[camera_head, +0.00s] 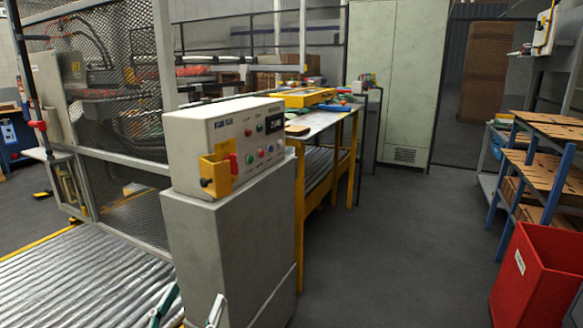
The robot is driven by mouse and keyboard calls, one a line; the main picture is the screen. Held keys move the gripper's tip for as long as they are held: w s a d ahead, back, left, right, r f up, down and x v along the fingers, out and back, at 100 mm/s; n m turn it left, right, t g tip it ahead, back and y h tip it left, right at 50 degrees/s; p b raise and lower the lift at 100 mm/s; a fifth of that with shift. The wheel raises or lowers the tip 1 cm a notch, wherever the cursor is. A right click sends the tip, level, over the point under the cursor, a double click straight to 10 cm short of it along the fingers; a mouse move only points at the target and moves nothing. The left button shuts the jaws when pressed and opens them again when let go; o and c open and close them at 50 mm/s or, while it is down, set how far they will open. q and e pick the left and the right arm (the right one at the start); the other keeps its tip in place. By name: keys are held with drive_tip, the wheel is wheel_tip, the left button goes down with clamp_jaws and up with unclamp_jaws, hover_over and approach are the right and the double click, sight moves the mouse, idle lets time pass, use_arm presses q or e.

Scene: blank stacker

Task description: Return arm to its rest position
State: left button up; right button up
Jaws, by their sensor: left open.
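My left gripper (190,311) shows at the bottom edge of the head view, left of centre. Its two thin fingertips, green and pale, stand apart, so it is open, with nothing seen between them. It is in front of the lower part of the grey control cabinet (240,245) and the metal rollers (70,275). The rest of the left arm is below the picture. I do not make out my right gripper in the view.
The control box (210,135) with buttons tops the cabinet close ahead. A yellow-legged table (325,120) stands behind it. A mesh fence (110,90) is at the left. A red bin (535,280) and blue-framed shelves (545,160) are at the right. The grey floor (410,240) between is clear.

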use_arm(q)
drive_tip(key=s+f+g+y+p, duration=0.1)
drive_tip(key=s+f+g, duration=0.2)
drive_tip(key=f, duration=0.8)
drive_tip(key=s+a+f+m+g+y, duration=0.1)
drive_tip(key=s+f+g, duration=0.3)
drive_tip(key=s+f, duration=0.4)
drive_tip(key=s+a+f+g+y+p, duration=0.1)
drive_tip(key=s+f+g, duration=0.3)
drive_tip(key=f, duration=1.1)
drive_tip(key=shift+s+f+m+p, duration=0.3)
drive_tip(key=shift+s+f+m, duration=0.1)
drive_tip(key=shift+s, duration=0.85)
use_arm(e)
drive_tip(key=shift+m+g, duration=0.4)
drive_tip(key=shift+m, duration=0.2)
drive_tip(key=s+f, duration=0.1)
drive_tip(key=s+d+f, duration=0.1)
drive_tip(key=s, duration=0.1)
drive_tip(key=shift+f, duration=0.4)
